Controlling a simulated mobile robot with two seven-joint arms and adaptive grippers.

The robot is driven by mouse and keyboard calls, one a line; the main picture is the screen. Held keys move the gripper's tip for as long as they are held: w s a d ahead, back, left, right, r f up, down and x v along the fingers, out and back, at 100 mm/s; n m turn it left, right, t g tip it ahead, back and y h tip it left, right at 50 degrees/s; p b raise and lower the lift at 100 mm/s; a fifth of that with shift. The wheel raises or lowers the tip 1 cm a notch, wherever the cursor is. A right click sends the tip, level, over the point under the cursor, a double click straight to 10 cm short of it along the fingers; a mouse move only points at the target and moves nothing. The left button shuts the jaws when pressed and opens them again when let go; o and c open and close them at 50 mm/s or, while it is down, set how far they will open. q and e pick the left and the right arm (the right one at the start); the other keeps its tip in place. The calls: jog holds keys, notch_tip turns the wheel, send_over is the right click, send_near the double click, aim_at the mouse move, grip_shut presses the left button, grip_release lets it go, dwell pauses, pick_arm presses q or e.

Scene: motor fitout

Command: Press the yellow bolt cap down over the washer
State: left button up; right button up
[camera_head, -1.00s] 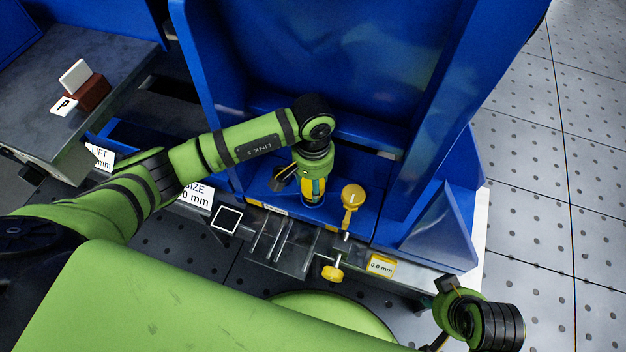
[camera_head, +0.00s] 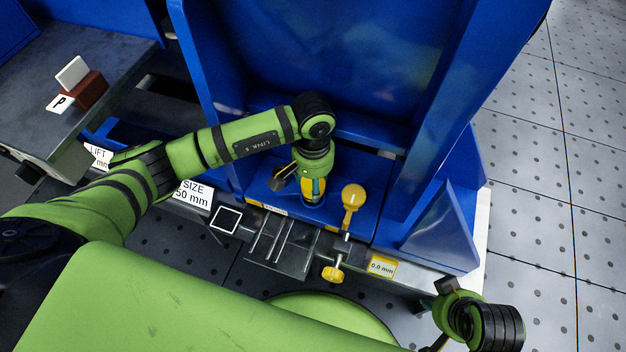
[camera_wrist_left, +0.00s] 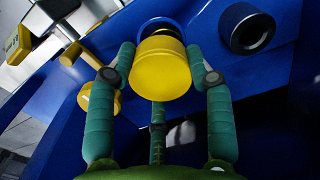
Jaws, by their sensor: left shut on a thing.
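The yellow bolt cap (camera_wrist_left: 160,72) is between the fingers of my left gripper (camera_wrist_left: 160,82) in the left wrist view. The gripper is shut on it. Behind the cap's far end a grey and blue round part (camera_wrist_left: 160,27) partly shows; I cannot tell whether it is the washer or whether the cap touches it. In the head view my left gripper (camera_head: 313,190) points down at the blue base with the yellow cap (camera_head: 308,188) largely covered by the fingers. My right wrist is at the lower right, and its fingers cannot be made out.
A yellow round-headed part (camera_head: 352,196) stands right of the left gripper, close by. A yellow knob (camera_head: 332,274) sits at the front edge near a 0.0 mm label (camera_head: 381,265). A dark round socket (camera_wrist_left: 248,30) is on the blue base. Tall blue walls (camera_head: 440,110) rise behind.

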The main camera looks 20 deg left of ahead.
dwell(0.7)
pick_arm(q)
jog(key=shift+f+b, duration=1.55)
jog(key=shift+b, duration=0.3)
jog(key=shift+r, duration=0.2)
jog(key=shift+r+p, duration=0.8)
jog(key=shift+r, duration=0.3)
jog(key=shift+b, duration=0.8)
dwell(0.9)
jog(key=shift+f+b, duration=1.3)
jog(key=shift+b, duration=0.05)
jog(key=o, duration=1)
jog(key=shift+r, duration=0.15)
